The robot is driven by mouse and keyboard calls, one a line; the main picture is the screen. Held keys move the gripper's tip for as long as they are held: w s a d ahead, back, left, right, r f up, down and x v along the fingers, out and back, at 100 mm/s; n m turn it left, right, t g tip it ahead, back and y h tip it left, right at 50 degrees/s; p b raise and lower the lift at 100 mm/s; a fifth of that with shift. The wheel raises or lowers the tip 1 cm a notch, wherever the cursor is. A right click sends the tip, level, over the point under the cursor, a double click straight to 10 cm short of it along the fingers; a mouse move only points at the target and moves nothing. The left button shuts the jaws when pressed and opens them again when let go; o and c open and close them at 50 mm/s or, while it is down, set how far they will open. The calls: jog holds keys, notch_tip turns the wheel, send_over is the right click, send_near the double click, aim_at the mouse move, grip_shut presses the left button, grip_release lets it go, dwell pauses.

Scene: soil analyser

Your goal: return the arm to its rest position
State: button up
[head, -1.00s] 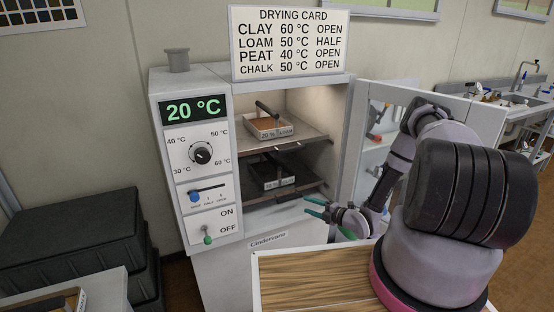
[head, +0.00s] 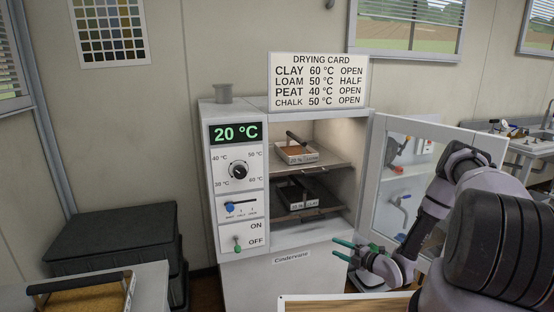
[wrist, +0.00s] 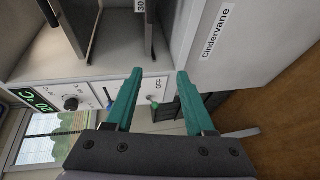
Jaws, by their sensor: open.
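My gripper (head: 346,250) has green fingers and is open and empty. In the head view it is in front of the drying oven (head: 240,278), low and near its right front edge, below the shelves. My grey arm reaches in from the right. The wrist view shows the green fingers (wrist: 158,100) spread apart with nothing between them, and the oven front with its nameplate beyond. The oven door (head: 418,170) stands open to the right, behind my arm. One tray (head: 298,158) is on the upper shelf and another tray (head: 299,204) is on the lower shelf.
The oven panel shows 20 °C on its display (head: 236,133). A drying card (head: 317,80) stands on top. Black cases (head: 110,238) are stacked at the left, and a table with a tray (head: 80,298) is at the front left. A wooden-topped surface (head: 340,303) is at the bottom.

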jog(key=w+d+r+m+g+h, duration=0.1)
jog(key=w+d+r+m+h, duration=0.15)
jog(key=w+d+r, duration=0.4)
jog(key=w+d+r+m+g+h, duration=0.1)
jog(key=w+r+m+h, duration=0.15)
jog(key=r, duration=0.65)
jog(key=s+d+r+m+h, duration=0.1)
jog(key=d+r+m+h, duration=0.2)
jog(key=r, duration=0.8)
jog(key=s+d+r+m+h, duration=0.15)
jog(key=r+m, duration=0.35)
jog(key=r, duration=0.6)
jog(key=s+a+r+m+g+h, duration=0.25)
jog(key=s+r+m, duration=0.55)
jog(key=s+r, duration=0.65)
jog(key=s+a+r+m+y, duration=0.1)
jog(key=s+a+r+m, duration=0.1)
jog(key=s, duration=0.5)
jog(key=s+a+r+m+y, duration=0.1)
jog(key=s+a+r+m, duration=0.1)
jog(key=s, duration=0.5)
jog(key=s+a+r+m+y, duration=0.1)
jog(key=s+a+r+m, duration=0.1)
jog(key=s+a+m, duration=0.2)
jog(key=s, duration=0.3)
jog(key=shift+a+r+y, duration=0.2)
jog(key=shift+r+y, duration=0.1)
jog(key=shift+r, duration=0.1)
